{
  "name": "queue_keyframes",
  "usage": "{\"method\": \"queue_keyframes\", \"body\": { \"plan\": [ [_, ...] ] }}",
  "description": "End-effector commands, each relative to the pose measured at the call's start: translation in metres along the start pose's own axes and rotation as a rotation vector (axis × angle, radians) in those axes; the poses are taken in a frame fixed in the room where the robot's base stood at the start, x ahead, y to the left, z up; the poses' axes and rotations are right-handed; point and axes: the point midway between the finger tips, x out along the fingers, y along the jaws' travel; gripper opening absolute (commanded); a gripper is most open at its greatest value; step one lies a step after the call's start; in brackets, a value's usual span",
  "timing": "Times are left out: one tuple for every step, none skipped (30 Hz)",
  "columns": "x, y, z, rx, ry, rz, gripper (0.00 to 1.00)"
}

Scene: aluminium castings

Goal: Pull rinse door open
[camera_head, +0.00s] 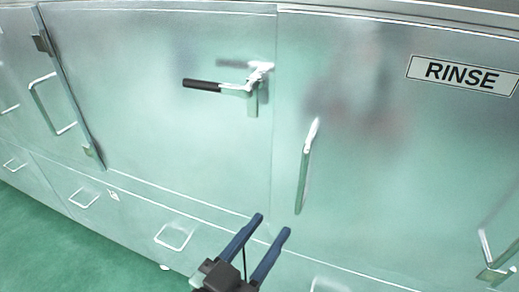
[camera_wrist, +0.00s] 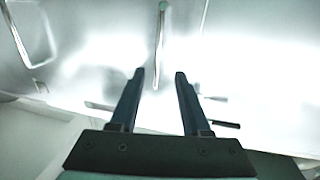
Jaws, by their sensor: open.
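The rinse door (camera_head: 390,170) is a shiny metal panel with a RINSE label (camera_head: 463,75) at its upper right. It looks shut, flush with the panel to its left. Its upright bar handle (camera_head: 307,167) is near its left edge. My gripper (camera_head: 272,224) is open and empty, below and left of this handle in the head view. In the wrist view, my gripper (camera_wrist: 160,75) points at the door, and the bar handle (camera_wrist: 160,40) lines up with the gap between the fingers. Whether the bar is between the fingertips or beyond them I cannot tell.
A latch lever (camera_head: 257,90) with a black grip (camera_head: 201,84) sticks out left of the door seam; the grip also shows in the wrist view (camera_wrist: 225,124). Another handle (camera_head: 487,250) is at the lower right. Drawer pulls (camera_head: 175,238) line the lower panels. Green floor (camera_head: 40,240) is clear at lower left.

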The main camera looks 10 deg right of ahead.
Motion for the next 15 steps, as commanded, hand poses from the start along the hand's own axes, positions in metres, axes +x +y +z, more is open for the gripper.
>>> {"method": "queue_keyframes", "body": {
  "plan": [
    [-0.002, 0.003, -0.004, -0.005, 0.001, 0.01, 0.47],
    [-0.002, 0.004, -0.004, -0.006, 0.002, 0.014, 0.47],
    [-0.001, 0.004, -0.003, -0.007, 0.003, 0.018, 0.47],
    [0.0, 0.004, -0.003, -0.007, 0.004, 0.019, 0.47],
    [0.002, 0.005, -0.003, -0.008, 0.005, 0.02, 0.47],
    [0.005, 0.004, -0.003, -0.008, 0.006, 0.02, 0.47],
    [0.009, 0.005, -0.003, -0.008, 0.006, 0.02, 0.47],
    [0.013, 0.005, -0.003, -0.008, 0.006, 0.021, 0.47],
    [0.02, 0.005, -0.004, -0.008, 0.005, 0.022, 0.47],
    [0.026, 0.006, -0.004, -0.007, 0.005, 0.022, 0.47],
    [0.032, 0.005, -0.005, -0.007, 0.006, 0.022, 0.47],
    [0.04, 0.006, -0.005, -0.008, 0.005, 0.022, 0.47],
    [0.047, 0.006, -0.005, -0.007, 0.006, 0.022, 0.47],
    [0.053, 0.006, -0.005, -0.007, 0.005, 0.022, 0.47],
    [0.062, 0.006, -0.005, -0.007, 0.005, 0.021, 0.47]
  ]
}}
